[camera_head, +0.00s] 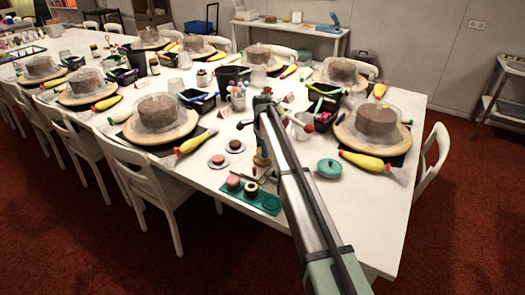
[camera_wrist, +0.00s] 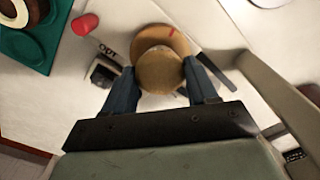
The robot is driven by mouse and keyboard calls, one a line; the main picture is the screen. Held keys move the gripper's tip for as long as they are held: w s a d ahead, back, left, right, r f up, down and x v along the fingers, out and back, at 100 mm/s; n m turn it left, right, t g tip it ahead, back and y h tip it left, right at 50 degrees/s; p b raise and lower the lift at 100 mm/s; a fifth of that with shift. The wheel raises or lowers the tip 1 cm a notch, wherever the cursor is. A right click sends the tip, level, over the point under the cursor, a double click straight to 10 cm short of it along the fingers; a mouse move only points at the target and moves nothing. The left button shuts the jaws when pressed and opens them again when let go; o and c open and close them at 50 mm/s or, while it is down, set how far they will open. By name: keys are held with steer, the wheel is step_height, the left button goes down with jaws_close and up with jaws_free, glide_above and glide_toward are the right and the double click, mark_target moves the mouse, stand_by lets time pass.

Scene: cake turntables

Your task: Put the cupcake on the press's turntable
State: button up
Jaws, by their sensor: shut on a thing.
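My gripper (camera_wrist: 163,88) points down with its two blue fingers on either side of a round tan-brown thing, which I take to be the cupcake (camera_wrist: 159,72). The fingers are shut on it. A small dark block (camera_wrist: 103,75), perhaps part of the press, lies left of the fingers. In the head view the tan thing (camera_head: 261,159) shows below the end of my arm, small and partly hidden.
A green tray (camera_head: 268,205) holds a pink cake (camera_head: 233,182) and a ring-like one (camera_head: 251,188). Two saucers with small cakes (camera_head: 217,160) stand left. A red cylinder (camera_wrist: 85,24) lies near the tray.

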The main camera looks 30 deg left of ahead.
steer(key=shift+f, duration=0.6)
steer(key=shift+f, duration=0.15)
steer(key=o, duration=1.1)
steer(key=shift+c, duration=0.2)
step_height(320, 180, up, 12)
steer(key=shift+r, duration=0.2)
